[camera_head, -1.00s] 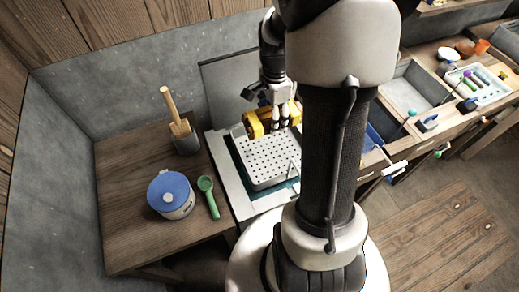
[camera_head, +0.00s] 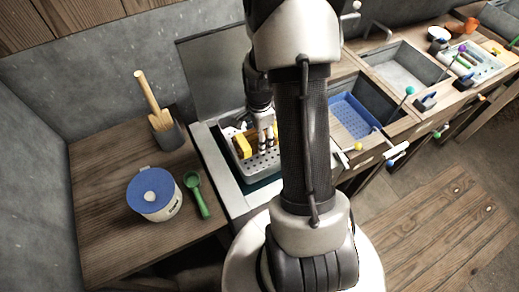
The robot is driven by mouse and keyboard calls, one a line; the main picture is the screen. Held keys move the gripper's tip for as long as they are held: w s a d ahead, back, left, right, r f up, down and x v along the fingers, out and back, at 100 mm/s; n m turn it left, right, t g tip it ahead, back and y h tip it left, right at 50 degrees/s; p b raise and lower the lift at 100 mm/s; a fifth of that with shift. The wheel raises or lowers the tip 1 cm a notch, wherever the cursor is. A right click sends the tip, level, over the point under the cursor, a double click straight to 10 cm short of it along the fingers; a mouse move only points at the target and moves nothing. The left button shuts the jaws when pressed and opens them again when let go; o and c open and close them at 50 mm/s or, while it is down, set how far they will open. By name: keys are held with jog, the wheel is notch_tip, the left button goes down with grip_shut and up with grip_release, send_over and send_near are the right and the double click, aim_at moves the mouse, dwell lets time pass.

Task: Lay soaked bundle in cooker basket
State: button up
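The cooker basket (camera_head: 262,172) is a pale perforated tray set in the counter cooker, left of my arm. A yellow bundle (camera_head: 243,146) sits low at the basket's back part, seeming inside its rim. My gripper (camera_head: 266,147) points down over the basket with its dark-tipped fingers at the bundle's middle. The fingers look close together and shut on the bundle, covering its middle part. Whether the bundle touches the basket floor cannot be told. My arm hides the basket's right side.
A raised lid panel (camera_head: 212,75) stands behind the basket. On the left wooden counter are a blue-lidded jar (camera_head: 155,195), a green scoop (camera_head: 197,195) and a holder with a wooden utensil (camera_head: 165,130). A blue perforated basket (camera_head: 352,117) and a sink (camera_head: 400,70) lie right.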

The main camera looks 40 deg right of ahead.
jog(key=shift+f+b, duration=0.85)
jog(key=shift+f, duration=2.05)
jog(key=shift+f, duration=0.2)
jog(key=o, duration=1.4)
jog(key=shift+r, duration=0.15)
